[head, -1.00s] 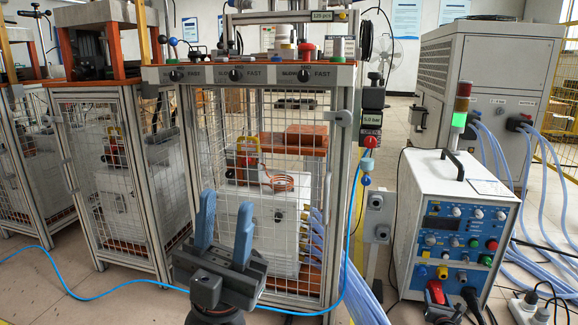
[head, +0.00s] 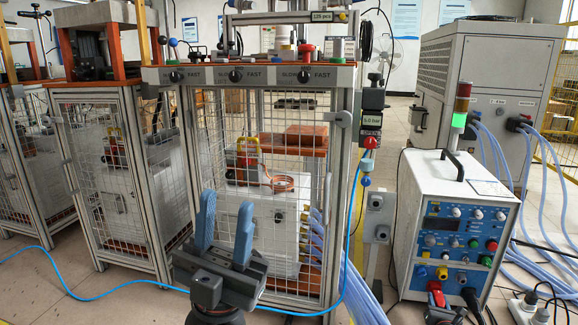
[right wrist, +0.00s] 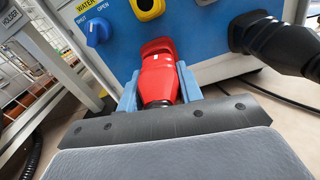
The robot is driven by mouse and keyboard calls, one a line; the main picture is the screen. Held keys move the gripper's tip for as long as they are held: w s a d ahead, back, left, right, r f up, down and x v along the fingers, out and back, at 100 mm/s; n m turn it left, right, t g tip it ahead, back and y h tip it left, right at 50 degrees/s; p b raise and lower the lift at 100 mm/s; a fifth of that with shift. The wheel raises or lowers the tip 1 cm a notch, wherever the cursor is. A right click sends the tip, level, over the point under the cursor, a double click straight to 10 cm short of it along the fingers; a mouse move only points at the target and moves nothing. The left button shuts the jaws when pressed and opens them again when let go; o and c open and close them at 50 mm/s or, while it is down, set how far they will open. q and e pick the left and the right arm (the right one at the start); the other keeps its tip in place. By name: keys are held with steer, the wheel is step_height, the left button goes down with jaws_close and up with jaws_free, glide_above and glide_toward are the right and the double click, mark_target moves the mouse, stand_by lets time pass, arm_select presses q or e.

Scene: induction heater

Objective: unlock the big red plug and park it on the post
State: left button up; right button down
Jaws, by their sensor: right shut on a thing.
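The big red plug (right wrist: 157,78) is at the lower part of the blue front panel of the white power unit (head: 408,235). My right gripper (right wrist: 158,92) is shut on it, one blue finger on each side. The plug's nose meets the panel; whether it is locked cannot be told. In the head view the plug (head: 435,288) shows small at the bottom, my right gripper mostly cut off below it. A grey post (head: 372,262) with grey boxes stands left of the unit. My left gripper (head: 224,228) is open and empty, upright before the mesh cage.
A black plug with a thick cable (right wrist: 275,40) sits close to the right of the red plug. A blue valve knob (right wrist: 97,30) and a yellow port (right wrist: 148,8) are above it. Blue hoses (head: 360,290) run along the floor left of the unit.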

steer(key=shift+p+v, duration=0.5)
steer(key=shift+v, duration=1.75)
steer(key=shift+s, duration=0.2)
